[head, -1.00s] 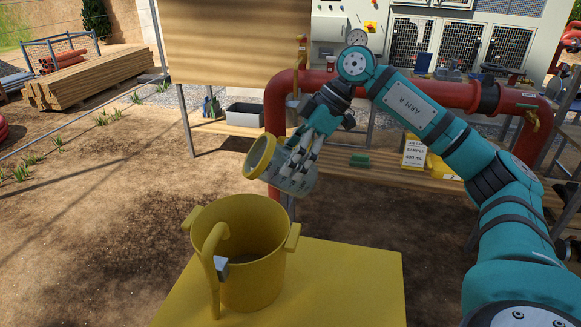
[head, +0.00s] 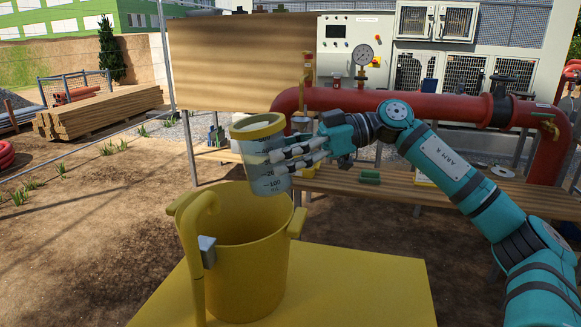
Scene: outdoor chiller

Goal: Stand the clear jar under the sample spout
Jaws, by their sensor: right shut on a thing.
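The clear jar (head: 266,182) has a yellow rim and printed volume marks. It is held nearly upright, tilted slightly, above the back edge of the yellow bucket. My right gripper (head: 290,155) comes from the right and is shut on the jar's side. My left gripper is not in view.
Behind, a wooden bench (head: 470,188) runs under the red pipe (head: 400,100). A green block (head: 370,176) lies on the bench. A pressure gauge (head: 363,55) rises above the pipe.

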